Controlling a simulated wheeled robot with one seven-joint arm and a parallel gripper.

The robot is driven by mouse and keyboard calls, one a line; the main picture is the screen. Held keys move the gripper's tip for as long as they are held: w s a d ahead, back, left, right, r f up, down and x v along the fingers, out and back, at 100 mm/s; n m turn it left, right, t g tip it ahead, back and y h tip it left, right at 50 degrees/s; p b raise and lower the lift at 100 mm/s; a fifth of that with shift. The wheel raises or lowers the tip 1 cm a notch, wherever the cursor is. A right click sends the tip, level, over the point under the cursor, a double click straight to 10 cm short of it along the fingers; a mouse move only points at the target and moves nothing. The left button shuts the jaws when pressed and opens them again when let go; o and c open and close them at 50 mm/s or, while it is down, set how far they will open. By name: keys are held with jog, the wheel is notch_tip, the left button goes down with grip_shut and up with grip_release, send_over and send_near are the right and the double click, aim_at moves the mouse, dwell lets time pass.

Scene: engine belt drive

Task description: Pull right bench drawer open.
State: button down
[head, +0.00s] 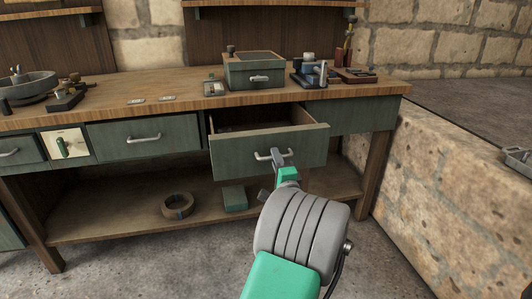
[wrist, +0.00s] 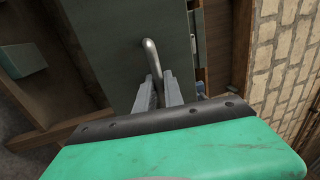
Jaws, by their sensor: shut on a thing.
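The right bench drawer (head: 267,151) is a green-grey front with a wooden box behind it. It stands pulled out from the bench, and part of its inside shows. Its metal bar handle (head: 262,155) is on the middle of the front. My gripper (head: 277,160) is at the handle, shut on it. In the wrist view the curved handle (wrist: 151,52) runs down between my two grey fingers (wrist: 160,92), with the drawer front (wrist: 110,40) behind it. The exact contact between fingers and handle is partly hidden.
The workbench (head: 150,98) carries a small green chest (head: 253,72), a blue tool (head: 313,72) and a metal bowl (head: 30,86). A closed drawer (head: 143,138) is left of the open one. A ring (head: 177,206) and a green box (head: 235,199) lie on the lower shelf. A stone wall (head: 450,190) stands right.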

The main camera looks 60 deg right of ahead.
jog(key=shift+r+v, duration=0.15)
jog(key=shift+v, duration=0.55)
jog(key=shift+r+v, duration=0.1)
jog(key=shift+v, duration=0.6)
jog(key=shift+s, duration=0.1)
jog(key=c, duration=1.7)
grip_release()
jog(key=shift+d, duration=0.1)
jog(key=v, duration=0.7)
jog(key=shift+s+a+f, duration=0.1)
jog(key=shift+s+a, duration=0.15)
jog(key=shift+s, duration=0.05)
